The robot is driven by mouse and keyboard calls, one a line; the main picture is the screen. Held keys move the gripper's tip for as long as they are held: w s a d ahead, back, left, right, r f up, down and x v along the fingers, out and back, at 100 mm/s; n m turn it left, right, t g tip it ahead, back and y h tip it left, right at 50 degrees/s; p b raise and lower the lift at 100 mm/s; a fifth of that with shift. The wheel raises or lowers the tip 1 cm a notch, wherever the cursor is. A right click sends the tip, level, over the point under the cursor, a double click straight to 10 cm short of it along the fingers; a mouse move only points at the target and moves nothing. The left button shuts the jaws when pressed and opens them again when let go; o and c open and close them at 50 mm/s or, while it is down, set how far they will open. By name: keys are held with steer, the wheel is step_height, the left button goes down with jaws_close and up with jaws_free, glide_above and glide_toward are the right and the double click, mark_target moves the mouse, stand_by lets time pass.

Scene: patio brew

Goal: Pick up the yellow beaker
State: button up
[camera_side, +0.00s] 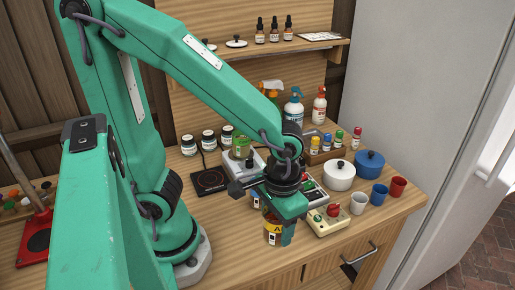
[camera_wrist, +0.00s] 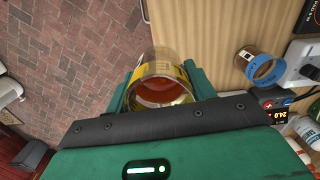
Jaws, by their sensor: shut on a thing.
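In the wrist view the yellow beaker (camera_wrist: 160,88) shows from above as an open round rim with reddish-brown inside. My gripper (camera_side: 284,218) is shut on it near the front edge of the table. In the wrist view the green jaws of my gripper (camera_wrist: 160,90) stand on both sides of it. Whether its base touches the tabletop I cannot tell.
A blue-banded beaker (camera_wrist: 262,68) stands close by, partly hidden behind my gripper in the side view. A cream box with a red knob (camera_side: 328,219), a white cup (camera_side: 358,203), a blue cup (camera_side: 379,194) and a white pot (camera_side: 339,176) stand to the right.

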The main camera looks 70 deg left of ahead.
steer(key=shift+s+d+r, duration=0.2)
steer(key=shift+d, duration=0.1)
steer(key=shift+s+d+r, duration=0.1)
stand_by(0.8)
